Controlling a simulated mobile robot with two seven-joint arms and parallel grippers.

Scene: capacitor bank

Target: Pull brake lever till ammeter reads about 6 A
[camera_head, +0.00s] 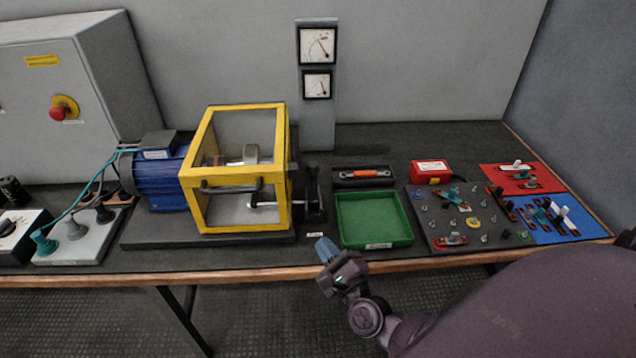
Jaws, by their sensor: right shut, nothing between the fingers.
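Two square dial meters, an upper one (319,45) and a lower one (317,85), sit on a grey post behind the bench. Their scales are too small to read, and I cannot tell which is the ammeter. A black upright part, perhaps the brake lever (313,192), stands just right of the yellow-framed guard (240,177). A silver rod shows inside the guard. My right gripper (326,250) is shut and empty at the bench's front edge, in front of the black part and apart from it. My left gripper is out of view.
A blue motor (160,175) is left of the guard. A green tray (374,243) and a dark board (468,246) with small parts lie to the right. A grey cabinet (70,140) with a red knob stands at the left. Bench space between guard and tray is narrow.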

